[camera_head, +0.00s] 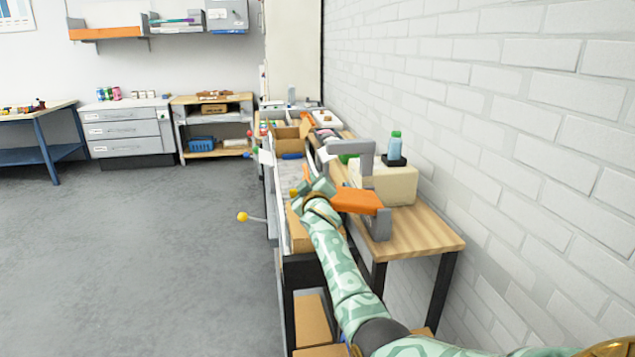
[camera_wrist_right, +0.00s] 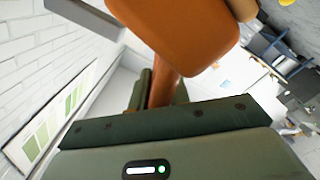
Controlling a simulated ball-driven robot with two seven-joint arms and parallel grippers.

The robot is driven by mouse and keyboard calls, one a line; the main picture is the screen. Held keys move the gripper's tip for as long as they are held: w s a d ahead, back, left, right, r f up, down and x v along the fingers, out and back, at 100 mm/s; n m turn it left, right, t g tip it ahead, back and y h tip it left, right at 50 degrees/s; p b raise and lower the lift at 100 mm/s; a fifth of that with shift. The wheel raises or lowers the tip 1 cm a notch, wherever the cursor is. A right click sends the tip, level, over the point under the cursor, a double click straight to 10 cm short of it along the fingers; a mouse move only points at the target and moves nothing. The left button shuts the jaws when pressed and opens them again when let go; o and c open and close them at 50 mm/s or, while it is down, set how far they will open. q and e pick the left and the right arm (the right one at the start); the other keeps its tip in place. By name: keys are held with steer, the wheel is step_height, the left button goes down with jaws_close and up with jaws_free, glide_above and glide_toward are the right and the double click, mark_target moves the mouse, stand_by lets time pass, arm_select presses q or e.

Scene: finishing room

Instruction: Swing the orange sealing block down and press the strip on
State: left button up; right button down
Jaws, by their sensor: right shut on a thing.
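The orange sealing block (camera_head: 358,200) sits beside a grey bracket (camera_head: 381,225) on the wooden bench's left side. My right gripper (camera_head: 318,188) is at its left end. In the right wrist view the block (camera_wrist_right: 185,35) fills the top, and its narrower orange part runs down between the fingers of my gripper (camera_wrist_right: 160,95), which is shut on it. I cannot make out the strip. My left gripper is not in view.
An open cardboard box (camera_head: 287,138) stands farther along the line. A cream machine (camera_head: 392,183) with a blue bottle (camera_head: 395,146) stands on the wooden bench (camera_head: 425,232) by the brick wall. The floor at left is clear.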

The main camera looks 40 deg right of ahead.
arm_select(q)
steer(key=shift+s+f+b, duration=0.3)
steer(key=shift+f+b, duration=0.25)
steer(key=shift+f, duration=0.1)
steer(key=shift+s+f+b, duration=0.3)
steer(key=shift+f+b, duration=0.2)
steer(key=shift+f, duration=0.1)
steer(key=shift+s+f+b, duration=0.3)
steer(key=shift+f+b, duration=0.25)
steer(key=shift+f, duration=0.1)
arm_select(e)
steer(key=shift+w+a+f+n, duration=0.2)
steer(key=shift+f+n, duration=0.2)
steer(key=shift+f, duration=0.4)
steer(key=shift+w+a+f+n, duration=0.15)
steer(key=shift+a+f+n, duration=0.2)
steer(key=shift+f, duration=0.4)
steer(key=shift+w+a+f+n, duration=0.15)
steer(key=shift+f+n, duration=0.3)
steer(key=shift+f, duration=0.35)
steer(key=c, duration=1.4)
jaws_free()
steer(key=shift+d, duration=0.15)
